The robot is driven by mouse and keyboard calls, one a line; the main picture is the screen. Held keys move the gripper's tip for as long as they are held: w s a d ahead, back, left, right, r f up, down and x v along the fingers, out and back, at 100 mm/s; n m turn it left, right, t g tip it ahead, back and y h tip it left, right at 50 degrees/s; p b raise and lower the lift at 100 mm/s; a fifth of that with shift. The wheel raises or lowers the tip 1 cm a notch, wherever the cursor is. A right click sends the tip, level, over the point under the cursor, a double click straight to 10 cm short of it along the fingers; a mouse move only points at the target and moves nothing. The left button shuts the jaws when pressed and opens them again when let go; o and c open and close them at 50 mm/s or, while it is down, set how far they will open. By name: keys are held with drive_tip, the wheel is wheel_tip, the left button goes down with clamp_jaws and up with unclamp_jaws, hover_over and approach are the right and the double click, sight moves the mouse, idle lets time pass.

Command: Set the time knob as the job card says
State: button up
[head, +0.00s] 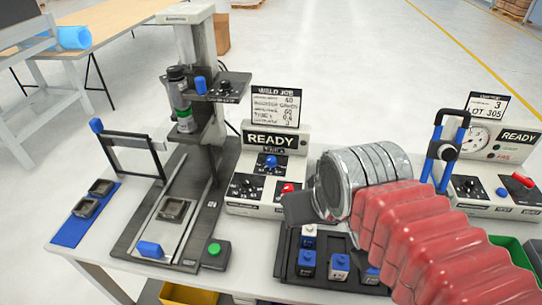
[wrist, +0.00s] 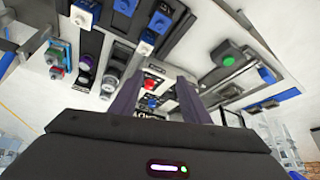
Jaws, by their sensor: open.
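The weld controller (head: 262,205) stands mid-bench with a lit READY screen. It carries a blue knob (head: 271,162), a black dial (head: 247,187) with a marked scale and a red control (head: 288,188). I cannot tell which label belongs to each, or the pointer positions. The job card (head: 276,106) headed WELD JOB stands behind it; its small lines are only partly legible. My gripper (head: 290,207) is at the controller's right front edge in the head view, apart from its knobs. In the wrist view its fingers (wrist: 158,80) are spread and empty, with red and blue controls seen between them.
A black tray (head: 283,278) with blue and white blocks lies below my gripper. A second READY unit (head: 505,172) with card LOT 305 stands at right, beside a blue-handled clamp (head: 446,150). The press (head: 192,50) and green button (head: 214,249) are at left.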

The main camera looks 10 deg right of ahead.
drive_tip(key=w+r, duration=0.3)
drive_tip(key=w, duration=0.9)
drive_tip(key=g, duration=0.1)
approach(271, 158)
drive_tip(key=v, duration=0.5)
drive_tip(key=shift+r, duration=0.25)
drive_tip(key=x, duration=1.3)
drive_tip(key=shift+w+f, duration=0.1)
drive_tip(key=shift+f, duration=0.3)
drive_tip(key=shift+c, duration=0.2)
